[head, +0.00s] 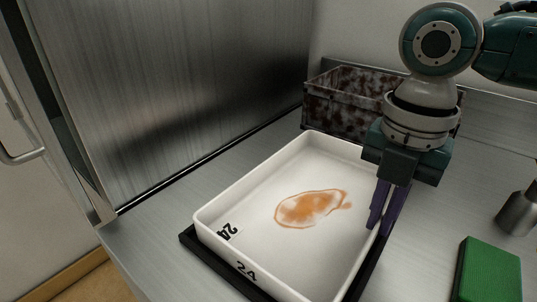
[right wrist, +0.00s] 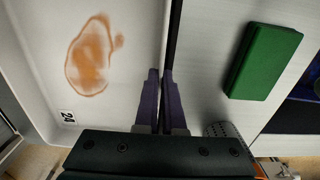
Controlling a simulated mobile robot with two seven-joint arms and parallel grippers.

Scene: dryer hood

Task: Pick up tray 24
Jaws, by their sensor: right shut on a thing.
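Tray 24 (head: 258,178) is a white rectangular tray marked "24" on its inner floor and front wall, with an orange-brown stain on its floor. It rests on a black base (head: 205,254) on the steel surface. My right gripper (head: 380,222) has purple fingers pointing down over the tray's right wall. It is shut on that wall, one finger inside and one outside. In the right wrist view the tray (right wrist: 40,75) lies left of my right gripper (right wrist: 161,78), whose fingers are close together at the wall. My left gripper is not in view.
A rusty dark box (head: 343,100) stands behind the tray. A green block (head: 489,270) and a metal cylinder (head: 518,213) are at the right. A tall brushed-steel panel (head: 180,80) rises at the left. Bare steel surface (head: 440,225) lies between tray and green block.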

